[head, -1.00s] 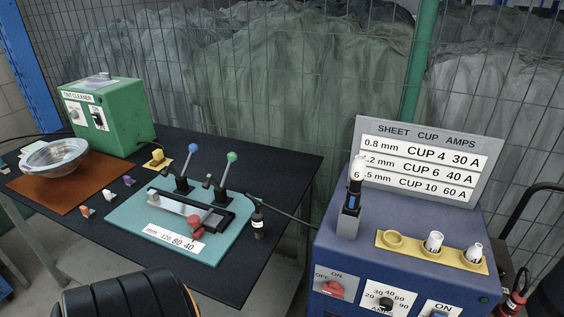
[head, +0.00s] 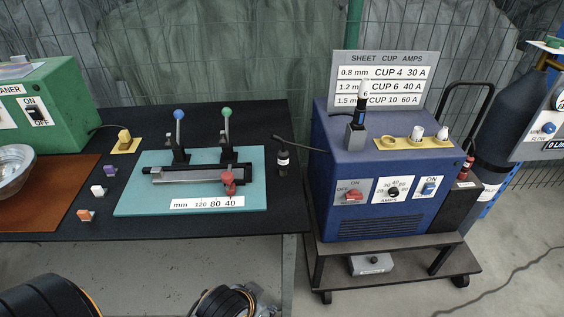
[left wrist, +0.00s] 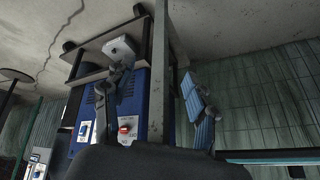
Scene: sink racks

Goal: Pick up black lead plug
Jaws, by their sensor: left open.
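The black lead plug (head: 283,160) is a small dark cylinder with a white band. It stands upright on the black table, just right of the teal board, and a dark cable runs from near it to the blue welder. Black rounded parts of my arm show along the bottom edge of the head view, below the table's front edge and apart from the plug. The right gripper is not seen.
The teal board (head: 135,190) carries two levers and a red knob. The blue welder (head: 330,200) stands on a cart (head: 400,262) to the right, with a sign and a yellow cup holder (head: 405,142) on top. A wire fence closes the back. A gap separates table and cart.

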